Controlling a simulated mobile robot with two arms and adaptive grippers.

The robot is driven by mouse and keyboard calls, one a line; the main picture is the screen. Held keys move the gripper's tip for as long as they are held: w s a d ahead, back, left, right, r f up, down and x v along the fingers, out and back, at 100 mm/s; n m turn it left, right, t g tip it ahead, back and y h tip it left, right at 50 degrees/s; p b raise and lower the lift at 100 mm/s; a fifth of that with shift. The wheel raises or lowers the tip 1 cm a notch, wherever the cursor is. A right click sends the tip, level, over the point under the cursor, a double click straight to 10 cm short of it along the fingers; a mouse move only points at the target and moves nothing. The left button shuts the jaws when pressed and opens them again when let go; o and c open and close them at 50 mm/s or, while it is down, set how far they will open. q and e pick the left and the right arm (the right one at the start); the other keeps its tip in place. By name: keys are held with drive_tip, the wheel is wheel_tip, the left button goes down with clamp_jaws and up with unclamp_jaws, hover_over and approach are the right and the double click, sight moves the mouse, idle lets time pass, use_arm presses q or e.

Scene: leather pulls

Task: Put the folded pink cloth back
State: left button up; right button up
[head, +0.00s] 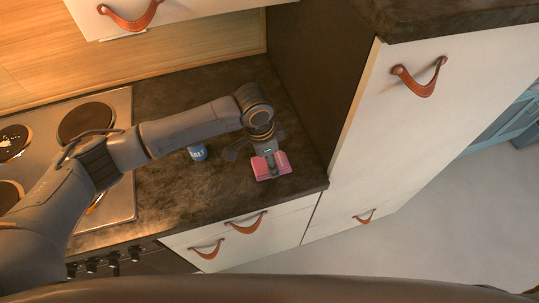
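The folded pink cloth (283,163) is on or just above the dark countertop, near its front right corner by the tall cabinet. My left arm reaches in from the left, and my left gripper (271,170) is pointed down over the middle of the cloth, covering part of it. The fingertips are too small and dark to tell whether they are shut on the cloth or only resting over it. I cannot tell whether the cloth touches the counter. My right gripper is not in view.
A small blue can (197,152) stands on the counter left of the cloth, close to my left arm. A stove (122,160) with round hotplates is farther left. A tall white cabinet (425,110) with leather pulls rises at the right. Drawers (270,241) below the counter are shut.

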sight(263, 164)
use_arm(q)
drive_tip(key=shift+f, duration=0.1)
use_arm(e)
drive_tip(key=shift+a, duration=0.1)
use_arm(q)
drive_tip(key=o, duration=1.1)
drive_tip(key=shift+f, duration=0.1)
drive_tip(key=shift+c, duration=0.2)
drive_tip(key=shift+o, duration=0.2)
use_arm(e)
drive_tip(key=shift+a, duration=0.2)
use_arm(q)
wheel_tip(263, 164, up, 12)
drive_tip(key=a+b, duration=0.1)
drive_tip(key=b, duration=0.1)
drive_tip(key=shift+s+a, duration=0.3)
drive_tip(key=shift+a, duration=0.05)
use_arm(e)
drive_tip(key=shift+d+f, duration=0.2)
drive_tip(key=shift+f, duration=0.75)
